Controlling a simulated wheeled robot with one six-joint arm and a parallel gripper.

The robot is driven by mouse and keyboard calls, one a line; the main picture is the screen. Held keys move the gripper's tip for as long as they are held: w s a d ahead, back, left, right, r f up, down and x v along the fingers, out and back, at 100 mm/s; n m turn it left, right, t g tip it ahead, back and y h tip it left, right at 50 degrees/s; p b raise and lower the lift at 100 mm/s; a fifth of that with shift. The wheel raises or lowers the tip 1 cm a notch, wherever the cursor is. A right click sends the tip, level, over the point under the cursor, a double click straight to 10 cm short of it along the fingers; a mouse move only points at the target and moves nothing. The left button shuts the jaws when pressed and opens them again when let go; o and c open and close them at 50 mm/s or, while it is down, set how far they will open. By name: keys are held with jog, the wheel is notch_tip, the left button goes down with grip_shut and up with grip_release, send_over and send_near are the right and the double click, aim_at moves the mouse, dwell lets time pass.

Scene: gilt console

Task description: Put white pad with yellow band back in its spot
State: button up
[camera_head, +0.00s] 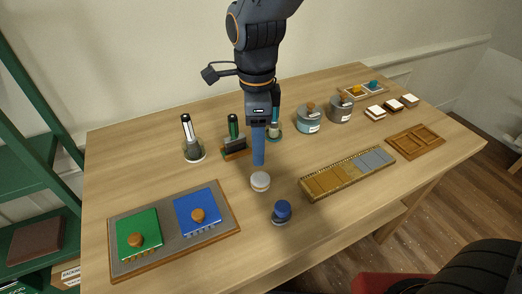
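A small round white pad (260,181) with a thin yellowish band lies on the wooden table (215,250), near the middle. My gripper (258,160) points down just above and behind it in the picture. A narrow blue upright part shows at the gripper's lower end; whether it is its fingers or a held thing is unclear. The gap between the fingers cannot be seen. The pad appears apart from the gripper. Which place is the pad's own spot is not clear from this view.
A blue-topped piece (282,211) stands close by the pad. A grey board (170,226) with green and blue blocks is at left. Holders and jars (309,119) stand behind. A gold-and-grey strip (345,174) and a compartmented wooden tray (415,141) lie at right, with white blocks (374,112) beyond.

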jog(key=shift+r, duration=0.2)
jog(key=s+d+f+n, duration=0.1)
jog(key=d+n, duration=0.7)
jog(key=d, duration=0.4)
jog(key=s+d+f+n+t, duration=0.1)
jog(key=d+f+n, duration=0.1)
jog(key=d+n, duration=0.6)
jog(key=d, duration=0.4)
jog(key=shift+s+d+t, duration=0.2)
jog(key=shift+d+t, duration=0.1)
jog(key=shift+f, duration=0.2)
jog(key=shift+f+b, duration=0.3)
